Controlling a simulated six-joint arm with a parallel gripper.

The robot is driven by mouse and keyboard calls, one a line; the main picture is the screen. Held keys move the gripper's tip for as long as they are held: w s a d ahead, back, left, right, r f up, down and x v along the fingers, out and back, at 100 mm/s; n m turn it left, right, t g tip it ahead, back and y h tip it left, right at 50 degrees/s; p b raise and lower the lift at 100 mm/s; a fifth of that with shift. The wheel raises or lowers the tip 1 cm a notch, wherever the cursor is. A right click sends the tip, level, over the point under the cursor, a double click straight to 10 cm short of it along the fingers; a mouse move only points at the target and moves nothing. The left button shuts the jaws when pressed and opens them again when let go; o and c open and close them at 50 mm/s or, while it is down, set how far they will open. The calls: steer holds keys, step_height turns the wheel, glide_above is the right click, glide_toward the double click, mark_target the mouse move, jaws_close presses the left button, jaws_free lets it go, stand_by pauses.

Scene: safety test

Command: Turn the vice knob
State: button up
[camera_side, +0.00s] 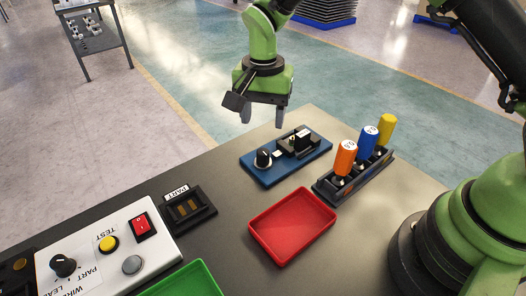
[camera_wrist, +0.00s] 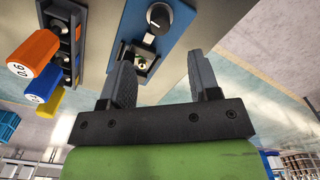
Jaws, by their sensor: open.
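A blue base plate (camera_side: 265,179) lies on the table and carries a black knob (camera_side: 263,158) with a pale pointer mark. A small dark vice (camera_side: 298,141) sits on the same plate. My gripper (camera_side: 263,115) is open and empty, above the plate and pointing down. In the wrist view the knob (camera_wrist: 160,16) is at the top, beyond the fingertips. The vice (camera_wrist: 143,62) shows between the two fingers of my gripper (camera_wrist: 160,72), apart from both, and is partly hidden.
A rack (camera_side: 325,190) holds orange, blue and yellow handled tools, right of the plate. A red tray (camera_side: 258,229) lies in front. A white test box (camera_side: 85,262) with a knob and buttons, a black part holder (camera_side: 188,207) and a green tray (camera_side: 198,279) are nearer the camera.

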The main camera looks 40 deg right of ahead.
mark_target(263, 151)
step_height(263, 151, down, 10)
stand_by(0.5)
steer(key=shift+c, duration=0.2)
steer(key=c, duration=0.9)
